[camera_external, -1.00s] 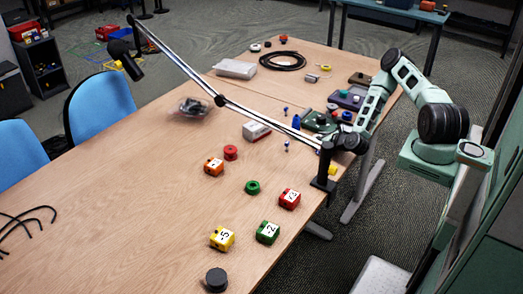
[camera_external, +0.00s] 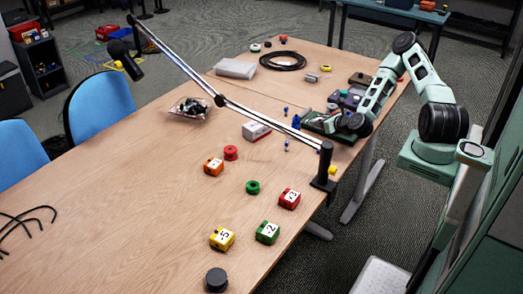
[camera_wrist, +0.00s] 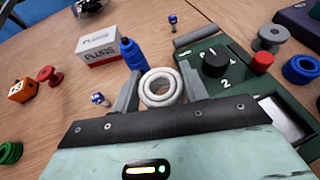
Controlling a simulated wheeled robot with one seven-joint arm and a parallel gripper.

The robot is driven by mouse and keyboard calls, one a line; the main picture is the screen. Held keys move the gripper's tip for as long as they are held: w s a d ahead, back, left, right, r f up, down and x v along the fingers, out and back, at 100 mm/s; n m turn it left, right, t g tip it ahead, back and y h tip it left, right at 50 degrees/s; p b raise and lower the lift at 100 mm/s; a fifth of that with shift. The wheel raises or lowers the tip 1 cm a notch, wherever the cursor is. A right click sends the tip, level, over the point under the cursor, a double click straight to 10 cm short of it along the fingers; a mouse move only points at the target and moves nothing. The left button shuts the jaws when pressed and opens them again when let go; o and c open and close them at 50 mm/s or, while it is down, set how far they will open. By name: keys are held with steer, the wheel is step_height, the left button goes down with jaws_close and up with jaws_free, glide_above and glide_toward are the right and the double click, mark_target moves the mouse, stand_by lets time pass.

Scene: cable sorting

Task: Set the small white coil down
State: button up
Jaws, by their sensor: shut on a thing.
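The small white coil (camera_wrist: 162,88) is a thick pale ring between the two grey fingers of my gripper (camera_wrist: 158,78) in the wrist view. My gripper is shut on it. A green device (camera_wrist: 225,90) with a black knob and a red button lies just right of the coil. A blue bottle-shaped thing (camera_wrist: 133,55) is just beyond the left finger. In the external view my gripper's wrist end is low over the table's right edge, by the green device (camera_external: 312,122); the coil cannot be made out there. Whether the coil touches the table is unclear.
A white-and-red box (camera_wrist: 98,45) stands to the left, with a red spool (camera_wrist: 49,76) and an orange block (camera_wrist: 22,90). A grey spool (camera_wrist: 269,38) and a blue ring (camera_wrist: 301,69) lie right. A lamp arm (camera_external: 262,118) crosses above the table; its left middle is clear.

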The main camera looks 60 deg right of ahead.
step_height(320, 180, up, 20)
steer(key=w+a+n+y, duration=0.2)
steer(key=w+a+y, duration=0.15)
steer(key=a, duration=0.75)
steer(key=w+a+n+y, duration=0.2)
steer(key=w+a, duration=0.3)
steer(key=a, duration=0.5)
steer(key=n+g+y, duration=0.2)
steer(key=n+y, duration=0.3)
glide_above(233, 209)
steer(key=shift+t, duration=0.3)
step_height(233, 209, down, 28)
steer(key=shift+d+f, duration=0.1)
steer(key=shift+f, duration=0.2)
steer(key=o, duration=1)
